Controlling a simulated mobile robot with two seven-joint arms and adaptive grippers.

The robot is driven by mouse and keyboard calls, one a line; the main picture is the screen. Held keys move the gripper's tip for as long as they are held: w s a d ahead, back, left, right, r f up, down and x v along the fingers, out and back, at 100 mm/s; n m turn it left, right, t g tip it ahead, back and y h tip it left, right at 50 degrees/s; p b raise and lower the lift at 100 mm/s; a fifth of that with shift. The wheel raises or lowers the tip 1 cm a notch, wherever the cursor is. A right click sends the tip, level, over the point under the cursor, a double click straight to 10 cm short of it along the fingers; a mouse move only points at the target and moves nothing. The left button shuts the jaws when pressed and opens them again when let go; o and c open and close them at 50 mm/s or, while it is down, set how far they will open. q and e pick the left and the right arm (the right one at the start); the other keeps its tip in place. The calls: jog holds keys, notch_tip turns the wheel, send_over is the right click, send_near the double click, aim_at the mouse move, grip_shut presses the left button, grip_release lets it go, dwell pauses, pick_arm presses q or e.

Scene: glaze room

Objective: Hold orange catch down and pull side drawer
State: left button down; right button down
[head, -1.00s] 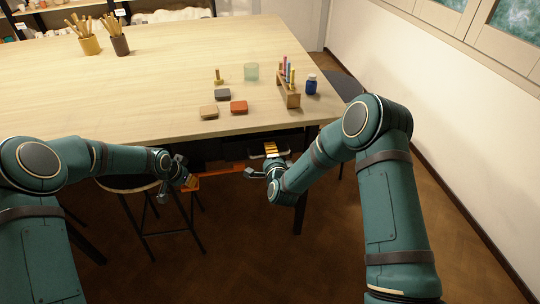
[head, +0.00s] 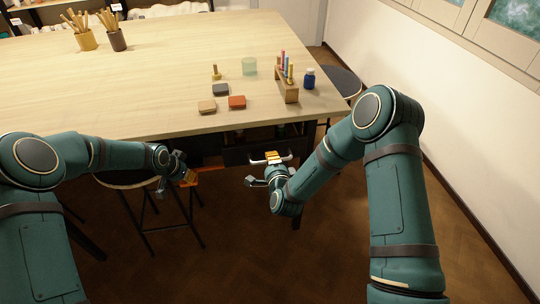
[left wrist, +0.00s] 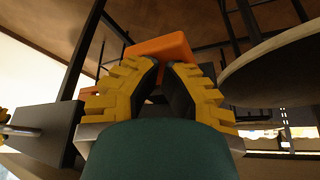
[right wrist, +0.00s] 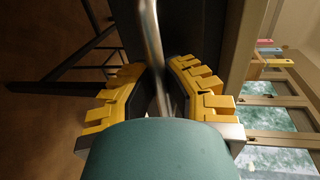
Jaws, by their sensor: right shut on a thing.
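The orange catch (head: 209,168) shows as a bar below the table's front edge. It also shows in the left wrist view (left wrist: 160,46), just beyond my left fingertips.
The table (head: 130,85) carries tiles, a test-tube-like rack (head: 287,90), a blue jar (head: 309,79) and a glass (head: 249,67). A stool (head: 130,181) stands below my left arm, another (head: 342,82) behind the table's right side. Floor at front is clear.

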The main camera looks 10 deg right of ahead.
jog(key=c, duration=1)
grip_release()
jog(key=shift+s, duration=0.1)
jog(key=v, duration=1.2)
pick_arm(q)
jog(key=s+r+p, duration=0.3)
jog(key=r, duration=0.4)
jog(key=shift+p, duration=0.3)
pick_arm(e)
notch_tip(320, 180, up, 4)
jog(key=shift+f, duration=0.15)
